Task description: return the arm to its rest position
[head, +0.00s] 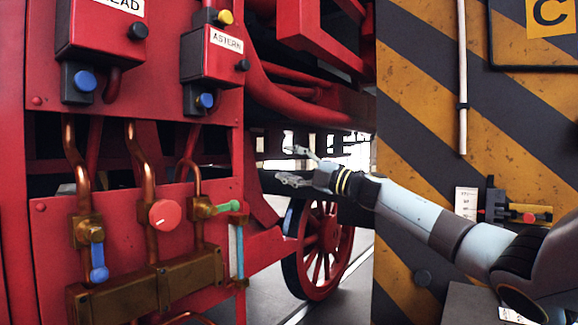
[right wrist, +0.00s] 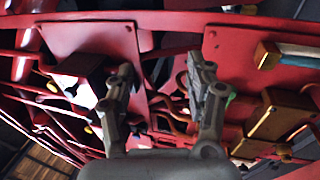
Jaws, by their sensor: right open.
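My right arm (head: 410,203) reaches in from the right edge of the head view, in front of the striped panel. Its gripper (head: 299,167) is open and empty, in front of the dark gap right of the red panel. In the right wrist view the two fingers of the right gripper (right wrist: 165,85) stand apart, with nothing between them. Red panels with pipes and brass fittings show beyond the fingers. The left arm is not in view.
A red panel (head: 213,245) carries copper pipes, a brass block (head: 170,284) and a red knob (head: 163,215). Above are red boxes (head: 212,57). A spoked red wheel (head: 322,250) stands below the gripper. The striped panel (head: 425,110) holds a pale rod (head: 462,80) and a small shelf of tools.

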